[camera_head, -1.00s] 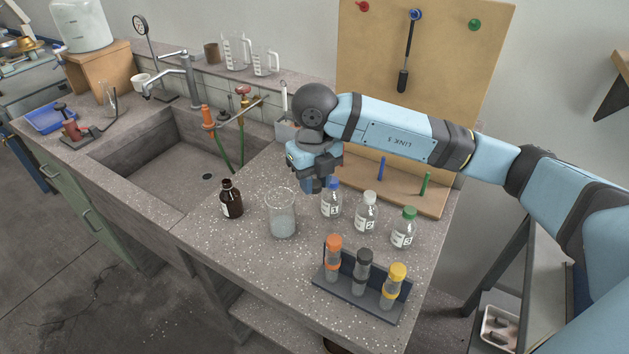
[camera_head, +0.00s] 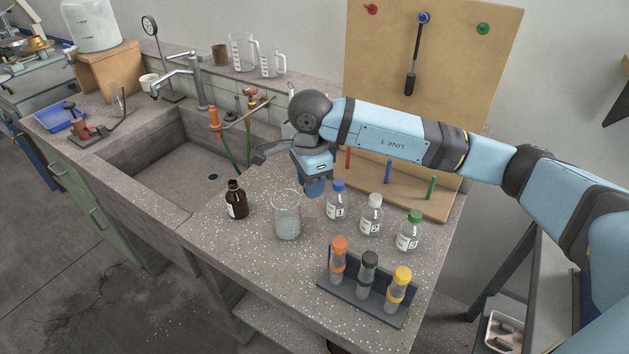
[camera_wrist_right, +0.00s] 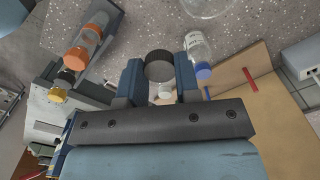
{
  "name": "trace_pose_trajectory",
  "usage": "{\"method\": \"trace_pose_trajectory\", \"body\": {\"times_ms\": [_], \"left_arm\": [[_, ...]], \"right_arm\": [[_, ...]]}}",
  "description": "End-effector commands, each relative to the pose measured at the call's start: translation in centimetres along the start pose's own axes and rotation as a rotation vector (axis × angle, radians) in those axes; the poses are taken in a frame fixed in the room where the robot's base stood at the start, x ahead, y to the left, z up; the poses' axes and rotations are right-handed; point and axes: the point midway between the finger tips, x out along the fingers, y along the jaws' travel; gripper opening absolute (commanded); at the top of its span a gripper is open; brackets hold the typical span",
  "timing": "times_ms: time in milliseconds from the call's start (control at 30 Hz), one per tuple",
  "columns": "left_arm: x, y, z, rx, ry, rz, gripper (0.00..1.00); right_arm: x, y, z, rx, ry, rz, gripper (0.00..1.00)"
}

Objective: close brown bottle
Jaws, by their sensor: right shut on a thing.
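The brown bottle (camera_head: 237,203) stands upright and uncapped on the bench at the sink's right edge, left of a glass beaker. My right gripper (camera_head: 315,188) is above the bench, behind the beaker and to the right of the bottle, apart from it. In the right wrist view a dark round cap (camera_wrist_right: 159,67) sits between the two blue fingers, and the gripper is shut on it. The cap is hidden in the head view. My left gripper is in neither view.
A beaker (camera_head: 287,218) stands between bottle and front bench. Bottles with blue (camera_head: 336,207), white (camera_head: 371,219) and green (camera_head: 409,236) caps stand to the right. A tube rack (camera_head: 365,298) is in front; a pegboard (camera_head: 430,60) is behind. The sink (camera_head: 205,150) opens at left.

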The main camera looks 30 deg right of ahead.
Motion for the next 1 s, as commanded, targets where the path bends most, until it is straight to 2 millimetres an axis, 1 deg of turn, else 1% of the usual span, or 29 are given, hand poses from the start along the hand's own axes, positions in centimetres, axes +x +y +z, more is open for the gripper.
{"method": "trace_pose_trajectory", "body": {"times_ms": [100,500,600,700,800,900,1000], "left_arm": [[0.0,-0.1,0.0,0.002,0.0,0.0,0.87],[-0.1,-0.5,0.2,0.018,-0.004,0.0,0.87],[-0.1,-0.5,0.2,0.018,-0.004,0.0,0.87],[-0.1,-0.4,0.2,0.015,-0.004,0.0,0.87],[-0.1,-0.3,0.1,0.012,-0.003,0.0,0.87],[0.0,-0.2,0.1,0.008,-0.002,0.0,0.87],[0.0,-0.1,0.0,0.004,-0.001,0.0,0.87]], "right_arm": [[0.2,-0.4,0.2,-0.247,-0.001,-0.001,0.09],[1.0,-1.7,0.8,-1.096,0.002,-0.001,0.09],[1.2,-2.0,0.9,-1.286,0.003,-0.001,0.09],[1.4,-2.2,1.0,-1.438,0.004,-0.001,0.09],[1.4,-2.4,1.1,-1.548,0.005,-0.001,0.09],[1.5,-2.5,1.1,-1.612,0.005,-0.001,0.09],[1.5,-2.5,1.1,-1.638,0.005,-0.001,0.09]]}}
